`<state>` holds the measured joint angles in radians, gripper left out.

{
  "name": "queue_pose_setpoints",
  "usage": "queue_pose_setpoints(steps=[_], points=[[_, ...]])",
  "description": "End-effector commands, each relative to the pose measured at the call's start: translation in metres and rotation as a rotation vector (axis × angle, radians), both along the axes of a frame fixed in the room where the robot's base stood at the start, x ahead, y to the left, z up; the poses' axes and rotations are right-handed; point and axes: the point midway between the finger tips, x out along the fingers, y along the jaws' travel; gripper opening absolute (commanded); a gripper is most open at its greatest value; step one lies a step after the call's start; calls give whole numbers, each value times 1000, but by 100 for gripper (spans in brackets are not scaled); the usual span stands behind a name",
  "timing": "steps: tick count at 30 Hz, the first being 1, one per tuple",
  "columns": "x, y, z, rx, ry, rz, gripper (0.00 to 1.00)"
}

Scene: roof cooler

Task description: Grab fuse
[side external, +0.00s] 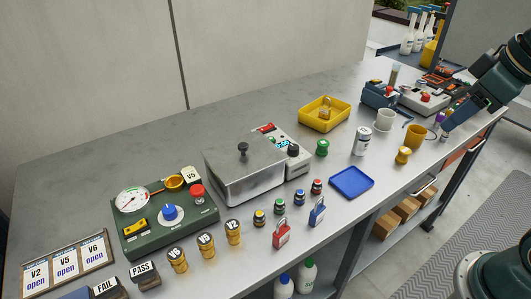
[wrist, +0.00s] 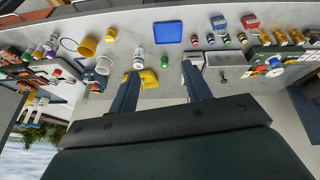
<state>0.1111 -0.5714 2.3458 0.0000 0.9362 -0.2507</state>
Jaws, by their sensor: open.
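I cannot pick out the fuse with certainty. Small purple-banded upright cylinders (side external: 441,116) stand at the right end of the bench in the side view, partly hidden by my gripper. Similar small cylinders (wrist: 52,42) show at the left in the wrist view.
A yellow mug (side external: 418,136), white mug (side external: 384,120) and white canister (side external: 362,141) stand left of my gripper. A blue tray (side external: 351,182), yellow bin (side external: 325,121), metal-lidded box (side external: 236,181) and green gauge panel (side external: 135,234) lie farther left.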

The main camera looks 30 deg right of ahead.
Motion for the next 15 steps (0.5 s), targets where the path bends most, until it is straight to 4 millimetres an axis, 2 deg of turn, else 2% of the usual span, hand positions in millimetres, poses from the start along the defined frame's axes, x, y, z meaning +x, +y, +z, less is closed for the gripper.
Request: queue_pose_setpoints(steps=[7, 15], points=[[46, -38, 13, -86, 82, 117, 49], [90, -90, 15, -153, 172, 259, 49]])
